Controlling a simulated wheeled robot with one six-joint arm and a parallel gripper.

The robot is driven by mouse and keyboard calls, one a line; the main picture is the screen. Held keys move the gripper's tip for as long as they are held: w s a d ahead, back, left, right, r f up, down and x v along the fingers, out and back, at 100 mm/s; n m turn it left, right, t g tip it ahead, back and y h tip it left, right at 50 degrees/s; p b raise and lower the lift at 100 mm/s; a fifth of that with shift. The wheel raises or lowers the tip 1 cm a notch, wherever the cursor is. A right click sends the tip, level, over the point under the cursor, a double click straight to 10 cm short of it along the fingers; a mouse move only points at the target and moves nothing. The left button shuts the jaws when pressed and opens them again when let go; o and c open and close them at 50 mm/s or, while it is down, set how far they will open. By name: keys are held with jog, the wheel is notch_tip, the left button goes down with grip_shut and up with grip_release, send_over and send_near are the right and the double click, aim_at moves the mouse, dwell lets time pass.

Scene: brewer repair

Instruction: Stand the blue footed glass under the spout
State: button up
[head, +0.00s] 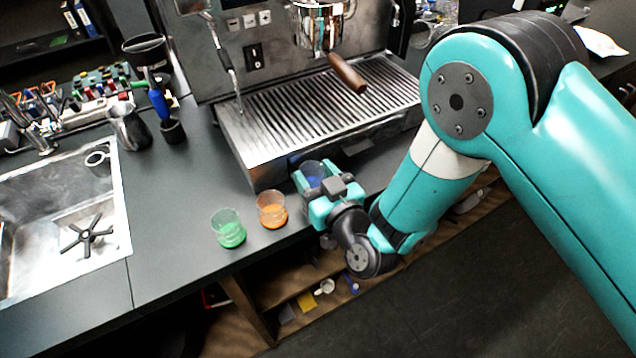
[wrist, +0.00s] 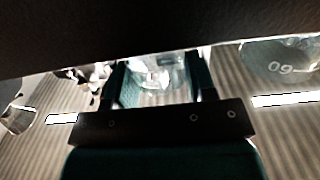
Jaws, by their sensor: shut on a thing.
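The blue footed glass (head: 313,174) is between the fingers of my gripper (head: 311,180), in front of the espresso machine's front edge. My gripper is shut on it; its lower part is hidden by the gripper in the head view. In the wrist view a clear glass shape (wrist: 158,72) shows between the two dark fingers (wrist: 160,88). The spout, at the portafilter (head: 322,28) with a brown handle (head: 347,74), is above the ribbed drip tray (head: 330,104), farther back than the glass.
A green glass (head: 229,229) and an orange glass (head: 271,211) stand on the counter (head: 180,215) left of my gripper. A steam wand (head: 228,70) hangs at the tray's left. A sink (head: 50,205) is at far left. The tray's surface looks clear.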

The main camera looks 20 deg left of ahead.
jog(key=shift+f, duration=0.7)
jog(key=shift+f, duration=0.1)
jog(key=shift+f, duration=0.15)
jog(key=o, duration=0.9)
jog(key=shift+o, duration=0.2)
